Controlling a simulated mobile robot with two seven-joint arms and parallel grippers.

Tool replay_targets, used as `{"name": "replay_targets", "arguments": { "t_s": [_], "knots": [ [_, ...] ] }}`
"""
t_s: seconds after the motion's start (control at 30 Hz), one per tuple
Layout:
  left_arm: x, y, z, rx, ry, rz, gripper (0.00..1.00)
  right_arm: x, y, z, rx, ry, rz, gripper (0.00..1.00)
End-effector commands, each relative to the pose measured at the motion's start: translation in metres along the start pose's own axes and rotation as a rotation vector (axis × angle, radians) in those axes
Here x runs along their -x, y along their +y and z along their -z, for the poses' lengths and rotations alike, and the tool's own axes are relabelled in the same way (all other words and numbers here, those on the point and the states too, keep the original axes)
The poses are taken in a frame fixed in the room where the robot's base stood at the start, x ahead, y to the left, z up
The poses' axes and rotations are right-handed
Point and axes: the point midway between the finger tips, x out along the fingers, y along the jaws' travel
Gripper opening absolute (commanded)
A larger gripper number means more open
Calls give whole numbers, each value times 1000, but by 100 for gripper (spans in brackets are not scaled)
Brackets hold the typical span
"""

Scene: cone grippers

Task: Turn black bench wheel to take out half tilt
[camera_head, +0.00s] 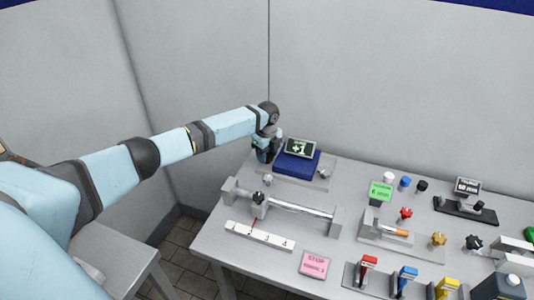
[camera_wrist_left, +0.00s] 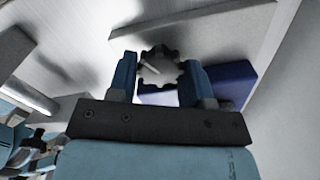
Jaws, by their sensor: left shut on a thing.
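My left gripper (camera_head: 266,153) is at the left end of the blue tilt platform (camera_head: 298,163) on the bench. In the left wrist view its two blue fingers (camera_wrist_left: 159,72) are shut on a lobed wheel (camera_wrist_left: 162,67), one finger on each side. The wheel has a dark rim and a pale, glare-lit face with a light mark. In the head view the gripper hides this wheel. A small display (camera_head: 299,148) on the platform shows green characters, roughly "+1". A silver knob (camera_head: 268,180) sits at the front left of the platform's base. My right gripper is out of view.
In front are a rod slide (camera_head: 300,208) and a white scale (camera_head: 259,236). Grey walls close in behind and left of the bench.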

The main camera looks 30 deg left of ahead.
Motion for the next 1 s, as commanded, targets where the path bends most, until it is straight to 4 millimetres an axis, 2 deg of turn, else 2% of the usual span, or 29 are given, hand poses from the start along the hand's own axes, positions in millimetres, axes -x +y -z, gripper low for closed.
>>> {"name": "replay_targets", "arguments": {
  "t_s": [0.07,0.1,0.17,0.2,0.67,0.83,1.0],
  "knots": [
    [0,0,0,1,0,0,22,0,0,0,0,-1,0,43],
    [0,0,0,1,0,0,55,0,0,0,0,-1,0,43],
    [0,0,0,1,0,1,69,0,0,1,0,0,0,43],
    [0,0,0,1,0,1,72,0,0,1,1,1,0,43],
    [0,-1,1,17,1,3,72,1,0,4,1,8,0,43],
    [-2,-1,1,134,0,3,72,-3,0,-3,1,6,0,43],
    [-3,-1,0,341,-1,3,72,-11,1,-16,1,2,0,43]
  ]
}}
